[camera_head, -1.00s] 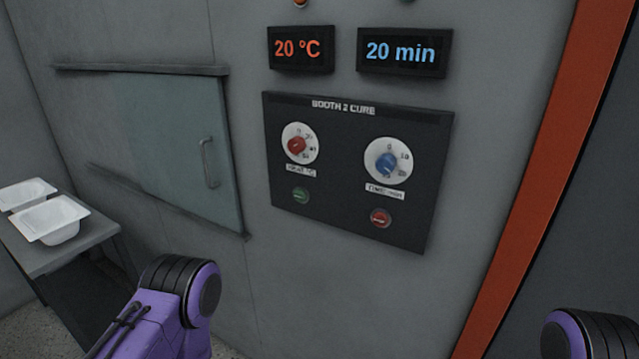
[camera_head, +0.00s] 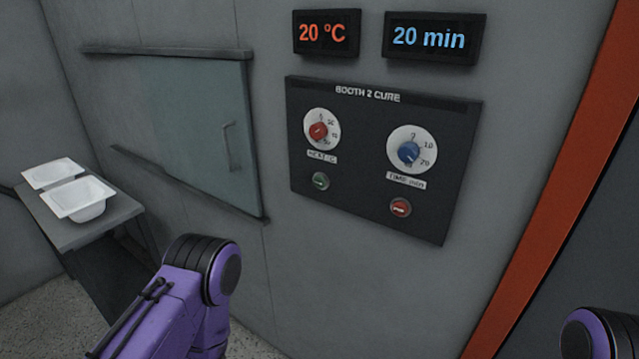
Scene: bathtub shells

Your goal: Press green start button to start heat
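The green start button (camera_head: 320,181) is a small round button at the lower left of the dark "BOOTH 2 CURE" panel (camera_head: 378,212) on the grey wall. Above it is the red heat knob (camera_head: 318,131) on a white dial. To the right are the blue time knob (camera_head: 409,152) and, below it, a red button (camera_head: 400,208). The displays read 20 °C (camera_head: 326,33) and 20 min (camera_head: 432,38). Purple links of my arms show at the bottom, apart from the panel. Neither gripper is in view.
A sliding glass door (camera_head: 192,130) with a vertical handle (camera_head: 230,146) is left of the panel. Two white tub shells (camera_head: 78,198) sit on a grey table (camera_head: 95,232) at the far left. An orange-red post (camera_head: 565,165) stands at the right.

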